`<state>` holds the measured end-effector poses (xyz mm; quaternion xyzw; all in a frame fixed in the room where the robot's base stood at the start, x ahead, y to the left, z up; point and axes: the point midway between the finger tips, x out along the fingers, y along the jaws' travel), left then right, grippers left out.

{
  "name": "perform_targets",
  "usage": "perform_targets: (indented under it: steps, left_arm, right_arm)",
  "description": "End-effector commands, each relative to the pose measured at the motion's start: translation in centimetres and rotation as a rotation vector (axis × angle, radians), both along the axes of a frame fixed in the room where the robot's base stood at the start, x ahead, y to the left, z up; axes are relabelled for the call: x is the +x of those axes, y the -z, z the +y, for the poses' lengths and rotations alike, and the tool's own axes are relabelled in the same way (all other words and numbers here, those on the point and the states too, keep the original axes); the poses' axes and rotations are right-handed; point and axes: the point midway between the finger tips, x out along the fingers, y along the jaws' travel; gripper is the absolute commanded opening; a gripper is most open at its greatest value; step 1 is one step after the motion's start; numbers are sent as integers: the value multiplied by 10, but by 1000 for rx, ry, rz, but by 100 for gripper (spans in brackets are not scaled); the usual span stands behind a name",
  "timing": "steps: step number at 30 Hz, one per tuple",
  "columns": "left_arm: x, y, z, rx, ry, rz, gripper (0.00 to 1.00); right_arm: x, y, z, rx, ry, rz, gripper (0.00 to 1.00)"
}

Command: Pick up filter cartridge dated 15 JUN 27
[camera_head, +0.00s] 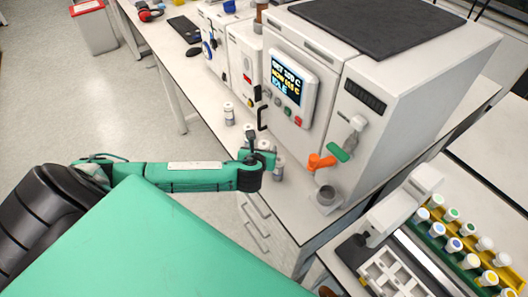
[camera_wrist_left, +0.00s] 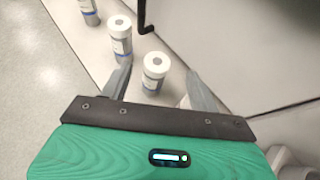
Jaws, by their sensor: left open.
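Three white filter cartridges with grey-blue labels stand upright in a row on the bench. In the left wrist view the nearest cartridge (camera_wrist_left: 154,76) stands between the spread fingers, with gaps visible on both sides. The middle cartridge (camera_wrist_left: 120,40) is just beyond the left finger, and the far cartridge (camera_wrist_left: 90,11) is cut by the top edge. The head view also shows the far cartridge (camera_head: 229,114) clear of the gripper and the nearest one (camera_head: 278,169) partly hidden. My left gripper (camera_head: 266,152) is open and empty. The label dates are too small to read. My right gripper is out of view.
A large white reactor (camera_head: 310,130) with a lit screen stands close behind the cartridges. A rack of capped vials (camera_head: 455,245) is at lower right. Bench space left of the cartridges is narrow.

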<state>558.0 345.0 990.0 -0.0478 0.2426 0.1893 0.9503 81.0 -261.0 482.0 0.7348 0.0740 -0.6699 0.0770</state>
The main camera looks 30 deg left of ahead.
Motion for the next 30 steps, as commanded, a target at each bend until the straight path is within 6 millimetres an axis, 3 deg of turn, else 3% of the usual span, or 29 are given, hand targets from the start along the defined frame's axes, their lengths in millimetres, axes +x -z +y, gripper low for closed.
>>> perform_targets:
  steps: [13, 23, 25, 30]
  left_arm:
    - [32, 27, 16, 0, -1, 0, 62]
    - [36, 31, 18, 0, 1, 0, 62]
    - [36, 31, 18, -1, 1, 1, 54]
    - [36, 31, 18, 0, 0, 1, 20]
  right_arm:
    - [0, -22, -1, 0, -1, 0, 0]
    - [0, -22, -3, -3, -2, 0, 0]
    - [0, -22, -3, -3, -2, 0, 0]
    - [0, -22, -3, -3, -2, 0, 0]
